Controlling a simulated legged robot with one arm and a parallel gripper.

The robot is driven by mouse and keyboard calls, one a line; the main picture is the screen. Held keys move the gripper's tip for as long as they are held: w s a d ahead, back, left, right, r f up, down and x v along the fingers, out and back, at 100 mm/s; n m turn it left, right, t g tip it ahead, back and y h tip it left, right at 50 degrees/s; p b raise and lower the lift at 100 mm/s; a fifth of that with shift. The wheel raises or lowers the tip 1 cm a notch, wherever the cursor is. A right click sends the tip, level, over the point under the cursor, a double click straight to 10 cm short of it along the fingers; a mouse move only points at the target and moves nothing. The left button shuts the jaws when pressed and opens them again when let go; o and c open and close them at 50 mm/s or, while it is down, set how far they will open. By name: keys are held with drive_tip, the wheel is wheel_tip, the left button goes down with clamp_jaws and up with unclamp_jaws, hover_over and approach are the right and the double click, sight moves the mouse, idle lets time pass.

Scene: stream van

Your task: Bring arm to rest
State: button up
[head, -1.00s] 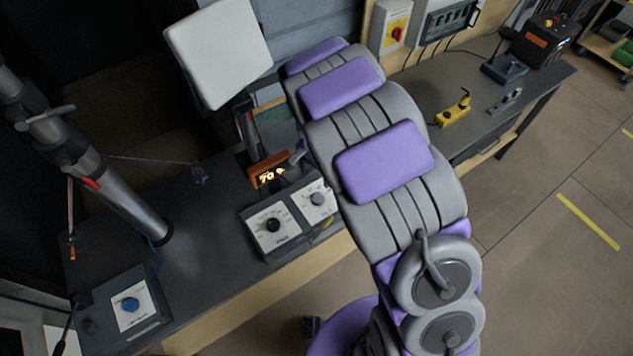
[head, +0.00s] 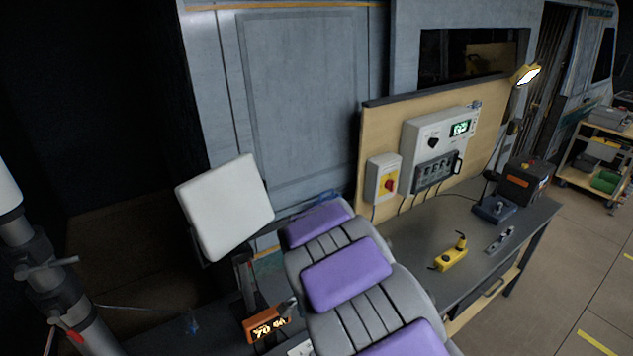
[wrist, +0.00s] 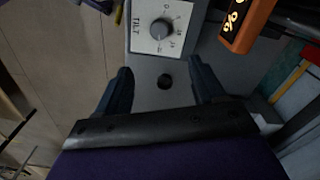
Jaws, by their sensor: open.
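My arm, with grey ribbed links and purple pads, reaches from the bottom of the head view toward the bench. My gripper (wrist: 160,66) shows in the wrist view with two dark blue fingers spread apart and nothing between them. Beyond the fingers is a grey control box with a white dial plate marked TILT (wrist: 163,25) and a small black knob (wrist: 165,81). I cannot tell how far the fingers are from the box. The gripper is not clearly visible in the head view, where the arm hides part of the bench.
An orange lit display (head: 265,326) stands left of my arm, near a tilted white panel (head: 225,207). On the right, the bench (head: 415,272) holds a yellow device (head: 451,257) and a black box (head: 527,183). A board with a red switch (head: 389,185) stands behind. Open floor lies right.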

drive_tip(key=s+d+r+n+b, duration=0.2)
drive_tip(key=s+d+r, duration=0.75)
drive_tip(key=s, duration=0.25)
drive_tip(key=s+d+n+g+b, duration=0.1)
drive_tip(key=s+d+n, duration=0.1)
drive_tip(key=s, duration=0.8)
drive_tip(key=s+d+r+n+b, duration=0.1)
drive_tip(key=s+d+n, duration=0.2)
drive_tip(key=s, duration=0.7)
drive_tip(key=shift+s+r+g, duration=0.2)
drive_tip(key=shift+r+g, duration=0.05)
drive_tip(key=shift+g, duration=0.15)
